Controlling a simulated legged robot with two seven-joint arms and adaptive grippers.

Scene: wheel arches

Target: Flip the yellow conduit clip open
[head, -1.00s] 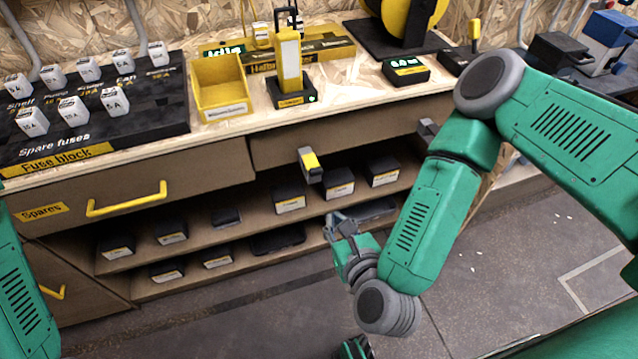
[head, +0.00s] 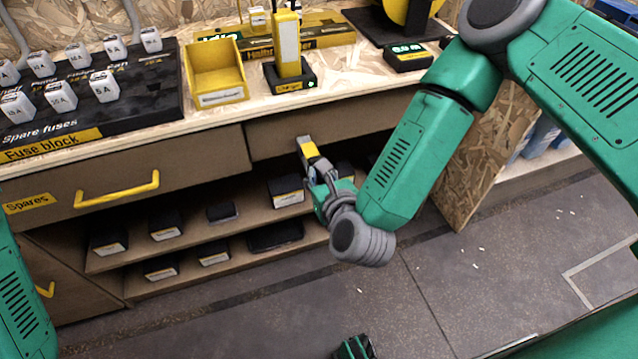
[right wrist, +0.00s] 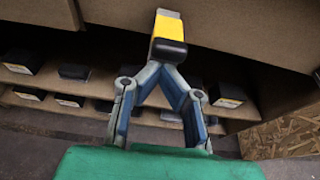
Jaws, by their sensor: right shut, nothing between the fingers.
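The yellow conduit clip (head: 308,148) is a small yellow piece with a grey upper part and a dark lower end, on the brown front below the worktop. In the right wrist view the clip (right wrist: 169,28) is at top centre, its dark end towards my fingers. My right gripper (head: 314,168) is shut and empty, with its fingertips right at the clip's lower end. In the right wrist view the fingertips (right wrist: 163,66) meet just below and partly behind that dark end; I cannot tell whether they touch it.
The worktop above carries a yellow bin (head: 216,75), a fuse block (head: 95,115) and a black-and-yellow device on a base (head: 288,72). Shelves with several dark boxes (head: 285,190) lie below. A drawer with a yellow handle (head: 117,190) is to the left. The floor is open.

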